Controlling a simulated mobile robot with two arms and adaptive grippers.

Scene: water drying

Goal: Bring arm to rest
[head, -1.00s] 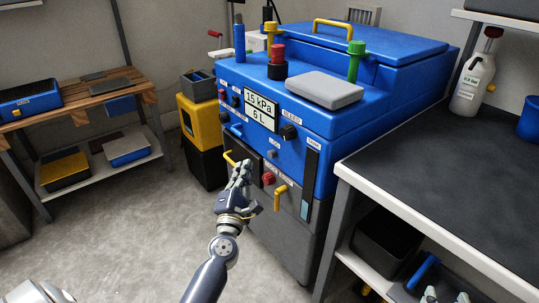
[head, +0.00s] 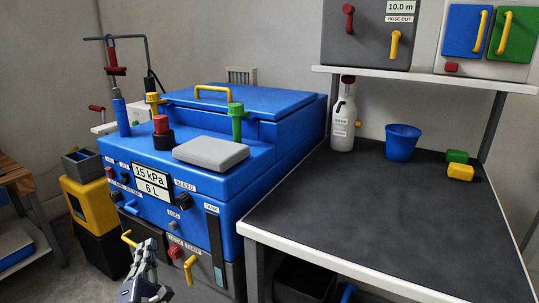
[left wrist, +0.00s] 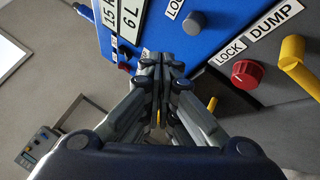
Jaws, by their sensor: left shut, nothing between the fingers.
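My left gripper (head: 151,246) shows low in the head view, its fingers shut together with nothing between them. It is in front of the lower front of the blue machine (head: 170,180), between a small yellow handle (head: 127,238) and the red knob (head: 174,252) in that view. In the left wrist view the shut fingertips (left wrist: 162,58) point toward the blue panel, apart from the red knob (left wrist: 246,73) and its LOCK and DUMP labels. My right gripper is not in view.
A dark-topped bench (head: 390,215) stands right of the machine, with a white bottle (head: 343,125), a blue cup (head: 402,143) and green and yellow blocks on it. A yellow-and-black bin stack (head: 90,205) stands left of the machine. Some grey floor is free at lower left.

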